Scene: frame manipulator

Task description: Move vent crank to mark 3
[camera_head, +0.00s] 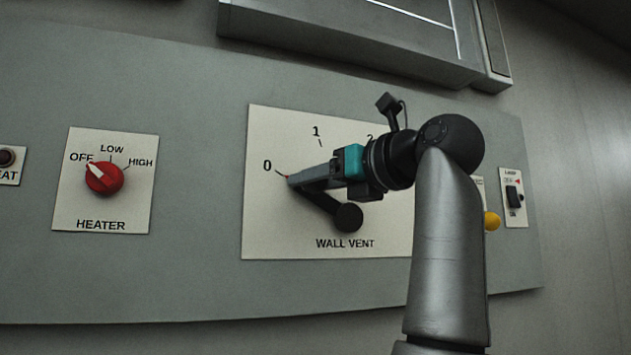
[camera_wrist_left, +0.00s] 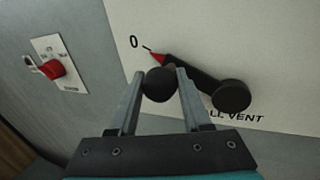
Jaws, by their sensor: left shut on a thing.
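The vent crank (camera_head: 347,217) is a black arm on a round hub, mounted on the white wall vent plate (camera_head: 268,228). Its red tip points at the 0 mark, also in the left wrist view (camera_wrist_left: 232,97). Marks 0, 1 and 2 show in the head view; mark 3 is hidden behind my arm. My left gripper (camera_head: 297,181) reaches the crank's outer end. In the left wrist view, its fingers (camera_wrist_left: 160,88) are shut on the crank's dark round knob (camera_wrist_left: 160,80), one on each side. My right gripper is not in view.
A red heater knob (camera_head: 104,178) sits on a plate to the left, pointing near OFF. A yellow knob (camera_head: 492,221) and a black lamp switch (camera_head: 514,196) are to the right. A grey box (camera_head: 350,35) juts out above the panel.

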